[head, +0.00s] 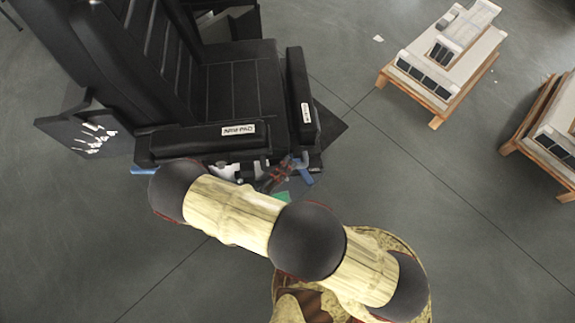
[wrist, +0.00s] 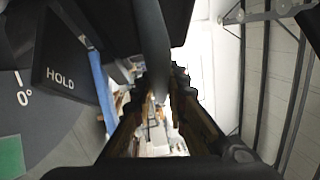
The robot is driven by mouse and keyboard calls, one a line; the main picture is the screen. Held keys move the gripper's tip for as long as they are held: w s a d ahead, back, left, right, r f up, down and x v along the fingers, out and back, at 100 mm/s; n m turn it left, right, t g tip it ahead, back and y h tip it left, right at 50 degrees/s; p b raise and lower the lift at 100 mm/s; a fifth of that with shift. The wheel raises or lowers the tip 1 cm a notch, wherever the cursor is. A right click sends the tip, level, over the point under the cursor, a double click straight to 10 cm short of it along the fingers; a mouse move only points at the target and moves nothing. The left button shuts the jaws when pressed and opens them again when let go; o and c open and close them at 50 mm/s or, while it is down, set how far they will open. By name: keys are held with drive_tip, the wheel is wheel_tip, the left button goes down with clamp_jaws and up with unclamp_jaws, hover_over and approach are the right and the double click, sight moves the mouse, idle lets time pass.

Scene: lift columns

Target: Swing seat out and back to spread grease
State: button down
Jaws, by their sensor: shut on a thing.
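The black seat (head: 240,95) stands at the upper left in the head view, with a tall ribbed back and two armrests labelled as arm pads. My gripper (head: 280,173) is low beside the seat's near armrest, partly hidden by my arm. In the wrist view my gripper (wrist: 158,95) has its fingers on both sides of a dark rounded bar (wrist: 152,45) and is shut on it. Which part of the seat the bar belongs to cannot be told. A black block marked HOLD (wrist: 62,70) and a 0° mark (wrist: 24,88) lie to its left.
A blue strip (wrist: 100,80) runs beside the HOLD block, and a green patch (wrist: 10,157) shows at lower left. Wooden pallets with pale units stand at the right, one nearer the top (head: 437,118) and one at the edge (head: 515,146). Grey floor between is clear.

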drive_tip(key=s+a, duration=0.1)
drive_tip(key=s+a+m+g+h, duration=0.1)
drive_tip(key=shift+a+f, duration=0.1)
drive_tip(key=shift+a, duration=0.2)
drive_tip(key=c, duration=1.8)
unclamp_jaws()
drive_tip(key=shift+w, duration=0.1)
drive_tip(key=shift+o, duration=0.2)
